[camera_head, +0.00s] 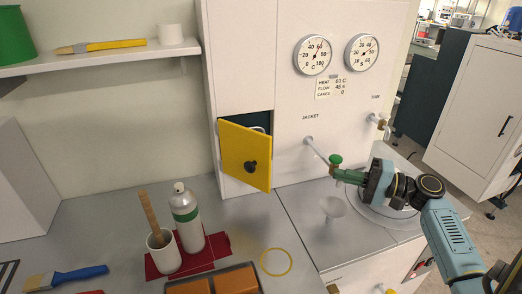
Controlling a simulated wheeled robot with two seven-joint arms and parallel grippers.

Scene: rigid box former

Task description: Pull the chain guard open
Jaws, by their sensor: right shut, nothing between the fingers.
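The chain guard appears to be the yellow door (240,153) on the front of the white cabinet (240,60). It stands partly open, swung outward, with a dark knob (251,166) on its face. A dark green interior shows above its top edge; most of the opening behind it is hidden. My right gripper (340,174) is shut and empty, to the right of the yellow door and well apart from it. It is close to a green knob (336,159) on the pipe; I cannot tell whether they touch. My left gripper is not in view.
A white pipe (316,149) juts from the cabinet between door and gripper. A bottle (187,218), a cup (163,252) and a tray (240,268) stand front left. Grey counter (240,215) below the door is clear.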

